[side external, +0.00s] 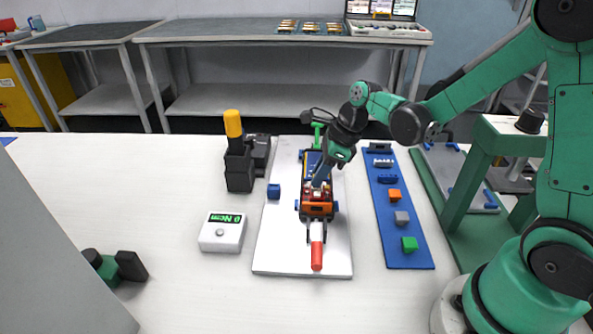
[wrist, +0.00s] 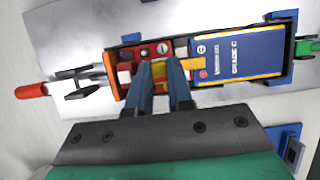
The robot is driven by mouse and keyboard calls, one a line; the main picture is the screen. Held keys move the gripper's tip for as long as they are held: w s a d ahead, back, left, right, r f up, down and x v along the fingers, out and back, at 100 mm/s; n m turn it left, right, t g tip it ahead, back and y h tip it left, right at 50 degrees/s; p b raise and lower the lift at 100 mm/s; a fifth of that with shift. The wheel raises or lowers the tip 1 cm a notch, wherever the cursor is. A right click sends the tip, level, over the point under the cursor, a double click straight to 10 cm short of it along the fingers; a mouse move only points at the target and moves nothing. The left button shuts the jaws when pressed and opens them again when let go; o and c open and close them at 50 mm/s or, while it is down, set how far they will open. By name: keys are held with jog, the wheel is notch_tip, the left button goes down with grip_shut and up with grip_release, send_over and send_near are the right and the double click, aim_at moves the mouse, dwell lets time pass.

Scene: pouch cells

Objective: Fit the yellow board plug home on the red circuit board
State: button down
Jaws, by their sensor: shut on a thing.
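The yellow board plug (wrist: 190,64) shows in the wrist view between and beside my fingertips. My gripper (wrist: 164,76) is shut on it, low over the right part of the red circuit board (wrist: 128,54). The board lies in an orange-ended frame, left of a blue cell marked GRADE C (wrist: 240,55). In the side view my gripper (side external: 319,182) reaches down to the board area, and the plug is too small to make out there. My fingers hide part of the board and plug, so I cannot tell how deep the plug sits.
A red-handled clamp (side external: 316,256) stands at the front of the white plate (side external: 275,255). A blue strip (side external: 408,255) with several coloured blocks lies to the right. A torque readout (side external: 222,231) and a yellow-handled tool (side external: 234,125) stand left.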

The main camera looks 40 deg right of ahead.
aim_at(330, 189)
jog(key=shift+f, duration=0.35)
jog(key=c, duration=0.7)
grip_release()
jog(key=shift+v, duration=2.8)
